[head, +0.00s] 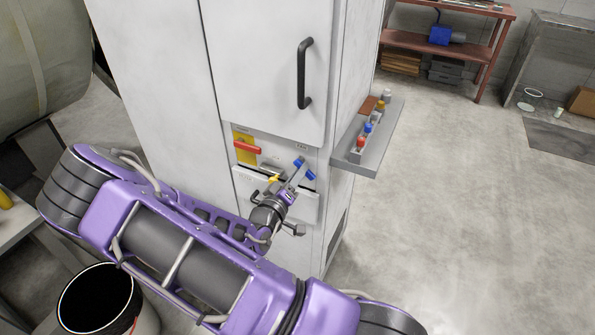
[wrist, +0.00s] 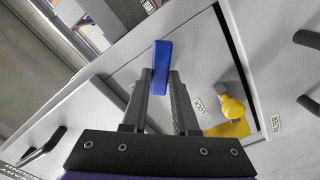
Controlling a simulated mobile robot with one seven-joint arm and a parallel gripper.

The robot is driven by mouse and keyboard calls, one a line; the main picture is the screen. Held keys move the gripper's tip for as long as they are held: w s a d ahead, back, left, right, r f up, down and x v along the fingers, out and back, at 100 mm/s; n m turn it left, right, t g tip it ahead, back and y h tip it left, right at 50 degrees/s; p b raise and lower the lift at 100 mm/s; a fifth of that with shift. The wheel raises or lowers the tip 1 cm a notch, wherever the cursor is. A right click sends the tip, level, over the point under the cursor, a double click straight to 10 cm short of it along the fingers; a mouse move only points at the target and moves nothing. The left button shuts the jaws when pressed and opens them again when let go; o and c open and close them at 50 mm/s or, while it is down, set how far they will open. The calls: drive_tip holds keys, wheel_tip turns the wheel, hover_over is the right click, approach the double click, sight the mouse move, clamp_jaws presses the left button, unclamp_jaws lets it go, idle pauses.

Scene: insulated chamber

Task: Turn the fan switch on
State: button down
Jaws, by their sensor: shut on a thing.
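The fan switch has a blue lever (head: 310,175) on the control panel of the white cabinet, below a small label too blurred to read surely. My gripper (head: 300,169) reaches the panel from below, its grey fingers across the lever, with blue showing on both sides. In the wrist view the blue lever (wrist: 162,60) stands between the two fingertips (wrist: 161,78), and my gripper is shut on it. The lever's base and any on or off mark are hidden.
A red handle (head: 248,147) on a yellow plate and a yellow knob (wrist: 232,108) near a LOCK label are close by on the panel. A side shelf (head: 365,160) holds several small bottles. A black door handle (head: 304,74) is above.

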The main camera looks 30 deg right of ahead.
drive_tip(key=shift+s+d+r+n+p, duration=0.15)
drive_tip(key=shift+n+p, duration=0.15)
drive_tip(key=shift+n, duration=0.95)
drive_tip(key=shift+a+r+n+p, duration=0.1)
drive_tip(key=shift+r+n+p, duration=0.15)
drive_tip(key=shift+n, duration=1.05)
drive_tip(key=shift+s+d+r+n+p, duration=0.1)
drive_tip(key=shift+n+p, duration=0.25)
drive_tip(key=shift+n, duration=0.9)
drive_tip(key=c, duration=0.7)
unclamp_jaws()
drive_tip(key=v, duration=1.7)
drive_tip(key=shift+s, duration=0.1)
drive_tip(key=shift+a, duration=0.25)
